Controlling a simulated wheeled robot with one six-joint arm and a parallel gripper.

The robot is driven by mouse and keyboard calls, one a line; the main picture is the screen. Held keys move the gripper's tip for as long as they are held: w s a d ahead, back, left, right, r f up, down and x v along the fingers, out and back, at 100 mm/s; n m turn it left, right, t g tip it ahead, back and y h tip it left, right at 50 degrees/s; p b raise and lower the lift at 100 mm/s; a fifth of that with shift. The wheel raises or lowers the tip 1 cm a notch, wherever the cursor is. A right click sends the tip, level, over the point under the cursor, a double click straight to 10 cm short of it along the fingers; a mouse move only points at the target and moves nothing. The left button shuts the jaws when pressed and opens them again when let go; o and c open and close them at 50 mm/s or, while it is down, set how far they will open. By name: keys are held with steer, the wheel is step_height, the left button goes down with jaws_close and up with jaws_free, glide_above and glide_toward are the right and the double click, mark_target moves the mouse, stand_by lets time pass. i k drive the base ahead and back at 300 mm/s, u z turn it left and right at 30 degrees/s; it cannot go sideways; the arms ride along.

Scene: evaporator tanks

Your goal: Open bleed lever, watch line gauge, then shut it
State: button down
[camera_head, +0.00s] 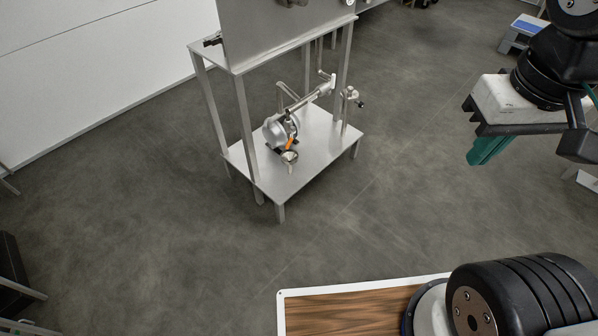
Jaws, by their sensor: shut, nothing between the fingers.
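A small orange lever (290,143) stands on the metal fittings on the lower shelf of a steel stand, near the picture's middle. Just below it is a small round fitting (290,157) that looks like a gauge; its face is too small to read. I cannot tell from this view whether the lever is open or shut. My gripper (480,158), with teal fingers, hangs at the upper right, well apart from the stand. Its fingers are shut and hold nothing.
The steel stand's shelf (317,165) carries a rounded metal pump-like body (275,131) and pipes. Its legs and a large panel (285,30) above surround the fittings. Grey floor (420,190) between the stand and my gripper is clear. A blue-topped step (524,28) stands at the upper right.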

mark_target(293, 129)
steer(key=u, duration=0.8)
steer(key=i, duration=0.9)
steer(key=z, duration=0.1)
